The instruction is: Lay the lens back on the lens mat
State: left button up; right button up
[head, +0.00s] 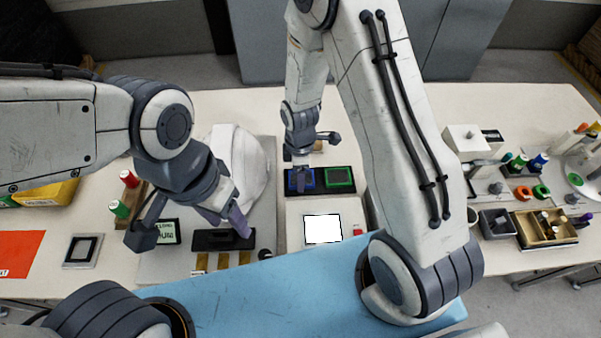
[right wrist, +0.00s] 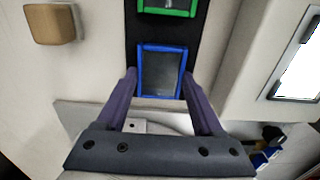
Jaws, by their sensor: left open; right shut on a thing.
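The black lens mat (head: 320,190) lies behind the white box with the bright screen. A green-framed lens (head: 339,177) rests on its right part, and also shows at the top of the right wrist view (right wrist: 168,5). My right gripper (right wrist: 160,80) is shut on a blue-framed lens (right wrist: 161,72), one finger at each side. In the head view this lens (head: 308,178) is over the left part of the mat, partly hidden by the gripper. I cannot tell whether it touches the mat. My left gripper (head: 226,218) is open, above a black holder (head: 224,240).
A white helmet shell (head: 240,160) stands left of the mat. The bright screen (head: 322,229) is in front of it. A wooden block (right wrist: 50,24) lies near the mat. Spools, bins and a wooden tray (head: 545,228) crowd the right. A red sheet (head: 18,254) lies far left.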

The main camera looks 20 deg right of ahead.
jog(key=o, duration=1.4)
notch_tip(320, 180, up, 10)
jog(key=s+a+r+m, duration=0.2)
jog(key=s+r, duration=0.2)
jog(key=s, duration=0.2)
jog(key=s+a+r+m, duration=0.2)
jog(key=s+r+m, duration=0.1)
jog(key=s, duration=0.4)
jog(key=s+a+r+m+y, duration=0.1)
jog(key=s+a+r+m, duration=0.2)
jog(key=s+r, duration=0.2)
jog(key=shift+s+a+r, duration=0.1)
jog(key=shift+s+r, duration=0.15)
jog(key=shift+s, duration=0.7)
